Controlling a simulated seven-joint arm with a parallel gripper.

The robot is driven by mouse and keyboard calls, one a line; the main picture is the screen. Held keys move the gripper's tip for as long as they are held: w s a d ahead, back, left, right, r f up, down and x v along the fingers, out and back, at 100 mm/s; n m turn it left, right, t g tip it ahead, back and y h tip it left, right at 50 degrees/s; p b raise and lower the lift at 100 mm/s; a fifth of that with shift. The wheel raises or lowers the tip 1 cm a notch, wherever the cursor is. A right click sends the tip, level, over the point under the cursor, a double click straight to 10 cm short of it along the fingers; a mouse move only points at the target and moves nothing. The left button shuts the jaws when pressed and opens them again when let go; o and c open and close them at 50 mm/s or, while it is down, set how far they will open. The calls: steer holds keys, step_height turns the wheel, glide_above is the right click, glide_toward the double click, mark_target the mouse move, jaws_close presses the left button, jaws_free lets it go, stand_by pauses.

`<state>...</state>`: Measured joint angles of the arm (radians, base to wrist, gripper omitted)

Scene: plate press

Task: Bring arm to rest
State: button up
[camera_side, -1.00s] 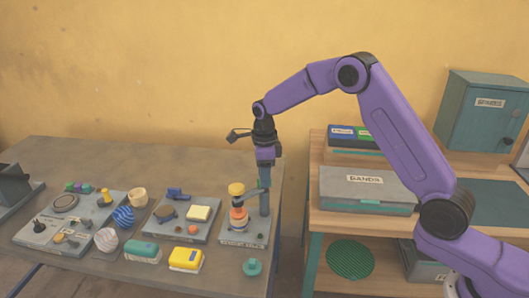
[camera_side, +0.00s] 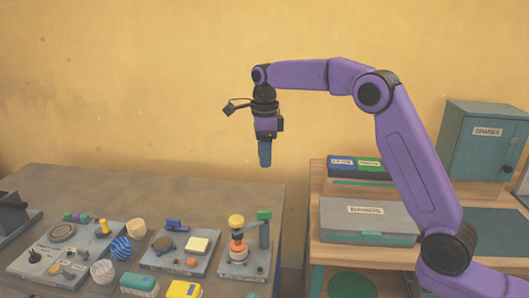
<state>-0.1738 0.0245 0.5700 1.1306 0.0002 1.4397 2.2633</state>
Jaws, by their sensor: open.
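My gripper (camera_side: 265,165) hangs pointing down in the air above the right end of the grey table (camera_side: 120,185). It is open, and nothing shows between its fingers. The blue fingers are seen edge-on. Below it stands the press (camera_side: 264,236), a grey post and arm with a green top, on a grey base plate. Beside the post is a stack of orange and dark parts (camera_side: 238,248) with a yellow knob (camera_side: 236,221) on top. The gripper is clear of the press.
Several boards with small parts, such as the middle board (camera_side: 180,248), lie left of the press. A yellow box (camera_side: 184,289) and a striped ball (camera_side: 121,248) lie in front. At right, a wooden bench (camera_side: 318,245) holds a grey case (camera_side: 368,222) and a green cabinet (camera_side: 485,142).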

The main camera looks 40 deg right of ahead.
steer(key=shift+r, duration=0.15)
stand_by(0.3)
steer(key=s+a+f+n, duration=0.1)
steer(key=s+a+n, duration=0.2)
steer(key=s+n, duration=0.6)
steer(key=s+a+n, duration=0.2)
steer(key=s+n, duration=0.6)
steer(key=s, duration=0.1)
steer(key=s+d+f+n, duration=0.2)
steer(key=s+d+n, duration=0.1)
steer(key=s+n, duration=0.3)
steer(key=s+d+f+n, duration=0.2)
steer(key=s+n, duration=0.5)
steer(key=s, duration=0.2)
steer(key=s+d+f+n, duration=0.2)
steer(key=s+d+n, duration=0.1)
steer(key=s+n, duration=0.3)
steer(key=shift+s+d+f+n, duration=0.3)
steer(key=shift+s+d+n, duration=0.1)
steer(key=shift+s, duration=0.8)
